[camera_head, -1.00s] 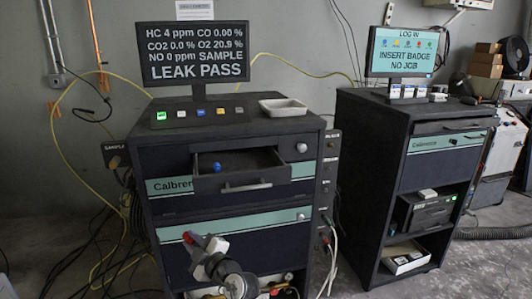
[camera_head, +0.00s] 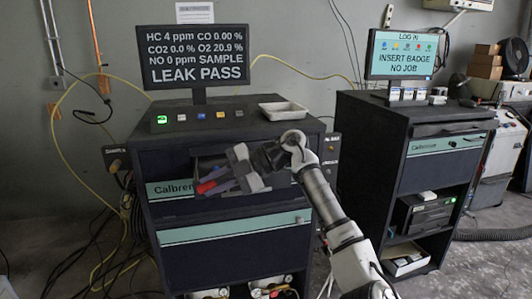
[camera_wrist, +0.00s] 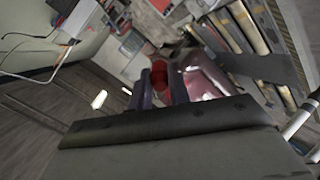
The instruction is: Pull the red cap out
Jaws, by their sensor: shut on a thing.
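My gripper (camera_head: 214,182) is shut on a red cap (camera_head: 205,187) and holds it in front of the left cabinet, at the height of its pulled-out drawer (camera_head: 279,180). The cap sits between the fingertips, and its red end also shows in the wrist view (camera_wrist: 160,75), with the two dark fingers beside it. The gripper and wrist cover most of the drawer, so its inside is largely hidden.
A white tray (camera_head: 283,111) and a row of coloured buttons are on top of the left cabinet (camera_head: 235,250), below a monitor (camera_head: 194,55) reading "LEAK PASS". Round gauges show at its bottom. A second cabinet (camera_head: 430,170) stands to the right.

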